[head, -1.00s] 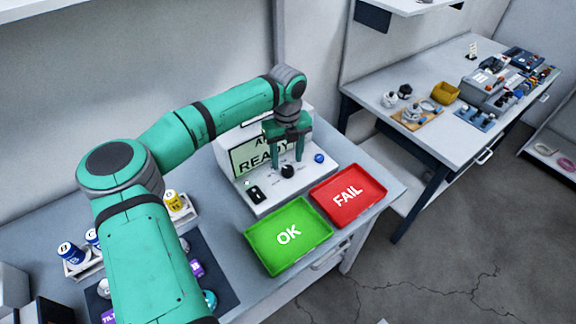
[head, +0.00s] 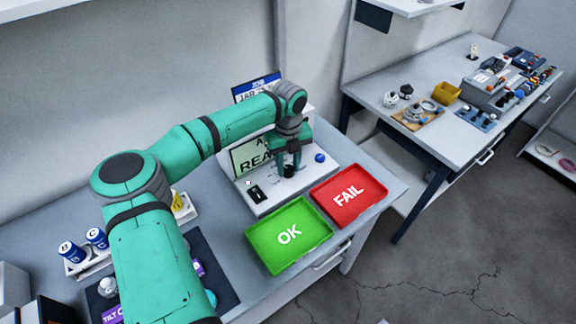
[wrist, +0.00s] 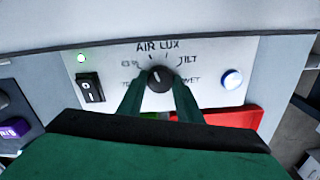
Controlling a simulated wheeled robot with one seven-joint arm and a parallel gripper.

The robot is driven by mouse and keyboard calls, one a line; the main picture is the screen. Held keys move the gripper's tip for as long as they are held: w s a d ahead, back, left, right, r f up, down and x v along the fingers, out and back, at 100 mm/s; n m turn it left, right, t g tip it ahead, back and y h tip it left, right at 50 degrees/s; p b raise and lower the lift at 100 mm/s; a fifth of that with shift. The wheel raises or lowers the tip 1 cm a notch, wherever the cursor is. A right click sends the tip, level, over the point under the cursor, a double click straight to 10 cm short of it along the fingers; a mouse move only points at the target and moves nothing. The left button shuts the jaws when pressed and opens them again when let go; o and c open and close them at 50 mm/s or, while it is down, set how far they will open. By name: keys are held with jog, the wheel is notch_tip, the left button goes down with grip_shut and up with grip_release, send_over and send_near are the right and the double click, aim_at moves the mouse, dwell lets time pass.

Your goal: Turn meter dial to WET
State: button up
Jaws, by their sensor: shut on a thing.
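The meter (head: 290,185) stands at the back of the bench, with a screen partly hidden by my arm; "REA" shows on it. Its black dial (wrist: 160,78) sits at the centre of the panel in the wrist view, ringed by AIR, LUX, TILT, WET and partly hidden labels on the left. The dial's pale mark points up and slightly left, near AIR. WET (wrist: 191,79) is right of the dial. My gripper (head: 289,168) reaches down from above and is shut on the dial, one finger on each side.
A rocker switch (wrist: 89,88) and a lit green lamp (wrist: 82,58) are left of the dial; a blue button (wrist: 232,79) is right. The green OK tray (head: 262,258) and red FAIL tray (head: 340,214) lie in front of the meter.

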jog(key=shift+m, duration=0.3)
jog(key=m, duration=1.1)
jog(key=shift+w+m, duration=0.1)
jog(key=shift+m, duration=0.2)
jog(key=shift+d+m, duration=0.1)
jog(key=shift+m, duration=0.9)
jog(key=m, duration=0.7)
jog(key=shift+m, duration=1.5)
jog(key=o, duration=1)
